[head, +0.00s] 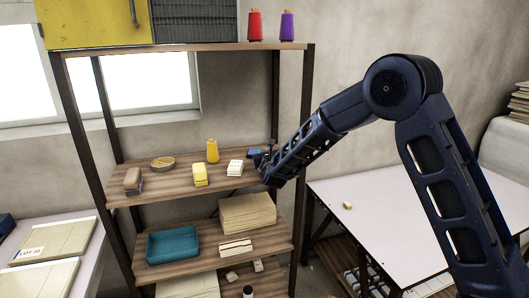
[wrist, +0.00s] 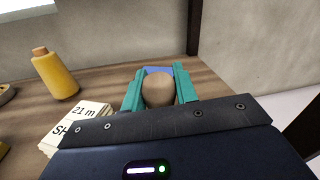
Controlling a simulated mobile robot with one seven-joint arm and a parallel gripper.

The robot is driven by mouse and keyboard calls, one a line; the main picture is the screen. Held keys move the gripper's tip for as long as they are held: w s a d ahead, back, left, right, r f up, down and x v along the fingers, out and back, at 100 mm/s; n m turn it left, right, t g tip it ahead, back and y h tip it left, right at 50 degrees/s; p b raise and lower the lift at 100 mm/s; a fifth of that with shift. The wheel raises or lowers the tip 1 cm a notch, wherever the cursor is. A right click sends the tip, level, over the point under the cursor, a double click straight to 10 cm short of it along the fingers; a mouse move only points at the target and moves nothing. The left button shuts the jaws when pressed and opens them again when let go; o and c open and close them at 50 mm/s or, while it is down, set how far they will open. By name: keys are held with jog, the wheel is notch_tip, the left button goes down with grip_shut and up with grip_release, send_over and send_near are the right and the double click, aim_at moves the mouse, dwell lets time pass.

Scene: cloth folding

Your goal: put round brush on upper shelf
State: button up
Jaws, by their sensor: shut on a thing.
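The round brush (wrist: 158,88) shows in the wrist view as a rounded tan wooden piece between the teal fingers of my gripper (wrist: 160,92). My gripper is shut on it. Its lower part is hidden by the gripper body. In the head view my gripper (head: 266,163) is at the right end of the upper wooden shelf (head: 215,185), and the brush cannot be made out there. I cannot tell whether the brush touches the board.
A white labelled stack (head: 235,168), yellow block (head: 200,175), yellow thread cone (head: 212,151), round wooden dish (head: 162,163) and brown brush-like block (head: 133,181) stand left of my gripper. A blue item (head: 253,153) lies close behind it. The rack's right post (head: 301,150) is nearby.

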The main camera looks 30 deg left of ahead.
jog(key=shift+f, duration=0.15)
jog(key=o, duration=1)
jog(key=shift+r, duration=0.25)
jog(key=v, duration=1.2)
